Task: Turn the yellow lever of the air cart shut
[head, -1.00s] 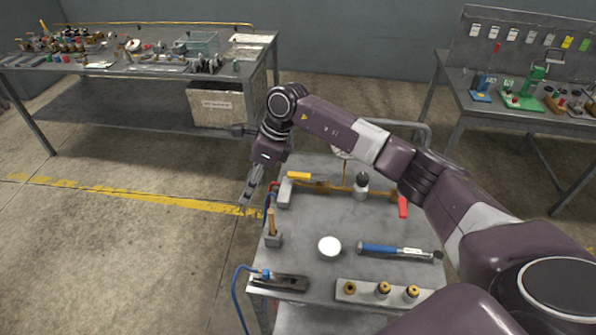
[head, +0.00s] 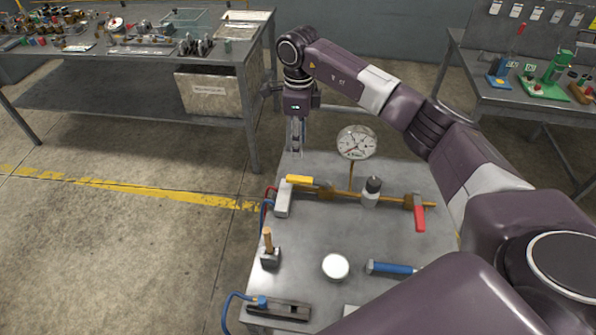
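The air cart (head: 310,240) stands in front of me with a brass pipe along its far part. The yellow lever (head: 300,180) sits at the pipe's left end, by a grey block (head: 283,198), and lies roughly along the pipe. A red lever (head: 419,212) at the right end points toward me, across the pipe. A pressure gauge (head: 356,143) rises from the pipe. My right gripper (head: 295,148) points down above the cart's far left edge, behind the yellow lever and apart from it. Its fingers look close together, but their gap is unclear. My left gripper is not in view.
On the cart top are a wooden-handled tool (head: 269,250), a white round lid (head: 335,267), a blue-handled tool (head: 390,268) and a blue hose fitting (head: 262,302). A cluttered workbench (head: 243,60) stands at the far left, another bench at the far right. Floor left of the cart is clear.

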